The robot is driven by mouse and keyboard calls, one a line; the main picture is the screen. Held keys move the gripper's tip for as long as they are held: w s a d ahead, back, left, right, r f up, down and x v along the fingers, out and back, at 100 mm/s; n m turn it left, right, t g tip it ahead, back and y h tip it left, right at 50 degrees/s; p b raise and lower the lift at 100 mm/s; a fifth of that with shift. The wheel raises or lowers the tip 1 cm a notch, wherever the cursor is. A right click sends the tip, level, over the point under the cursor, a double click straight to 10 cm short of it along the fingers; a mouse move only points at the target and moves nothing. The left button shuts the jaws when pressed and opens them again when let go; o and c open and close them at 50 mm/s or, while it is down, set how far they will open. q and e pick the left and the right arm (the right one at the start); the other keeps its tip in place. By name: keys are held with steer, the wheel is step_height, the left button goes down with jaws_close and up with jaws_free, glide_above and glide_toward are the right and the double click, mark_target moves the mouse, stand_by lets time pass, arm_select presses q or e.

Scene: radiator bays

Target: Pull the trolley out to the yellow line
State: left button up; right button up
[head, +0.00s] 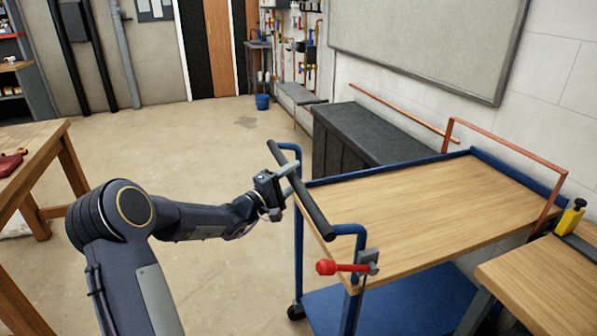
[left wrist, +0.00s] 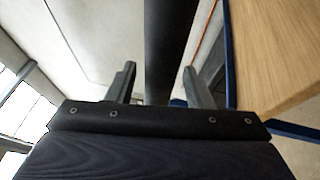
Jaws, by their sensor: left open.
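The trolley has a wooden top (head: 440,210), a blue frame and a blue lower shelf (head: 400,305). It stands at the right in the head view. Its black push handle (head: 312,205) runs along the near left end on blue brackets. My left gripper (head: 287,178) is at the handle, with its fingers on either side of the bar. In the left wrist view the handle (left wrist: 172,50) passes between the two open fingers (left wrist: 160,85), with gaps visible. The wooden top (left wrist: 275,50) lies to the right there. The yellow line and my right gripper are not visible.
A red-knobbed lever (head: 328,267) sits at the trolley's near corner. A dark cabinet (head: 360,140) stands behind the trolley by the wall. Wooden benches stand at the left (head: 35,150) and lower right (head: 545,285). The floor (head: 170,145) left of the trolley is clear.

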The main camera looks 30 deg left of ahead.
arm_select(q)
steer(key=shift+x, duration=1)
steer(key=shift+c, duration=0.5)
jaws_close()
